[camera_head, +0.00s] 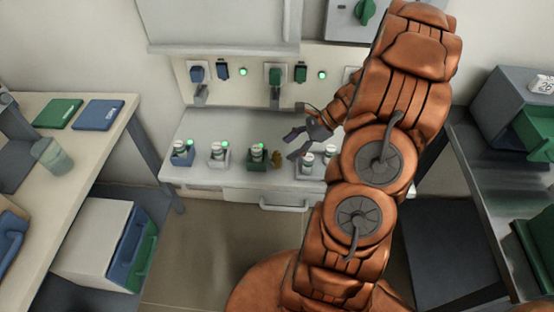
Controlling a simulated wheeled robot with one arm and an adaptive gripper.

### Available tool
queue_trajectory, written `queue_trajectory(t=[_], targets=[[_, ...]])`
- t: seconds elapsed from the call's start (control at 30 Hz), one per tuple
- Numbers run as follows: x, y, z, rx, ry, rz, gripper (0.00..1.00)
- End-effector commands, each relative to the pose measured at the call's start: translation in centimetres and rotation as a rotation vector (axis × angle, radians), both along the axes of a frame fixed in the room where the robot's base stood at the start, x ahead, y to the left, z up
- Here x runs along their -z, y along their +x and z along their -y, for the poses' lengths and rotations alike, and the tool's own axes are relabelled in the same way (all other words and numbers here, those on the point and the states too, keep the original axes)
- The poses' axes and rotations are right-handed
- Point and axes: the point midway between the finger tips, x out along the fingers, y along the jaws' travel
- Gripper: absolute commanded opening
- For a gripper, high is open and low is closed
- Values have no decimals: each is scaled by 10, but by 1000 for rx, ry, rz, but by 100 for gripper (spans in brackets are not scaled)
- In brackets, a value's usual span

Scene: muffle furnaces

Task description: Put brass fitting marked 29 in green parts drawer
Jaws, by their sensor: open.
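A small brass-coloured piece (277,159) stands on the light bench, just right of the green holder; it may be the brass fitting, but no number is readable on it. My gripper (292,146) is open and empty, above and slightly right of this piece, its fingers pointing left. A grey cabinet at the right holds a green drawer (537,128), which seems to stick out. Another grey-white cabinet at the lower left has a green front (146,262) beside a blue one. I cannot tell which is the parts drawer.
Several white-capped items stand in small holders (218,158) along the bench, close to my gripper. A bench drawer handle (284,206) is below. The left table carries green and blue flat items (97,115) and a translucent cup (53,157). My arm hides the bench's right part.

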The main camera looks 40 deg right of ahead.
Motion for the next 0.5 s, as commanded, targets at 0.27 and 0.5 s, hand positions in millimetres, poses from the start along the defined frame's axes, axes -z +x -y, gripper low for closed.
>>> queue_trajectory(t=[0.27,0.5], targets=[[16,11,-17,-4,4,-3,61],[35,21,-32,-4,0,-1,61]])
